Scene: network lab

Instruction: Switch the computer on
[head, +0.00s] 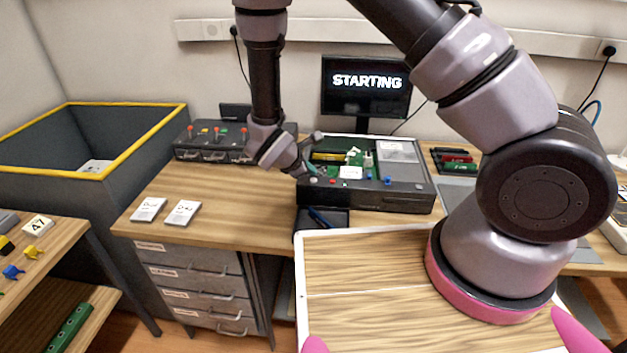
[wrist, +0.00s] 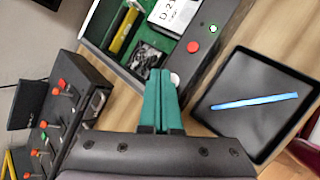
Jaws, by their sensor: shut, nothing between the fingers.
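The computer is an open dark case (head: 405,198) on the desk, with green boards and other parts showing inside. Its front edge has a red button (wrist: 193,47) and a small lit button (wrist: 213,28) in the wrist view. A whitish round button (wrist: 174,78) sits beside my fingertips, partly hidden by them. My gripper (head: 305,174) is shut and empty, with its green fingers (wrist: 163,95) at the case's front left corner. I cannot tell whether the fingertips touch the whitish button. The monitor (head: 366,84) behind the case is lit and reads "STARTING".
A box with several levers (head: 213,154) stands left of the case. A dark tray with a blue pen (wrist: 255,105) lies in front of it. Two white cards (head: 182,212) lie on the desk's left. A yellow-rimmed bin (head: 140,145) stands further left.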

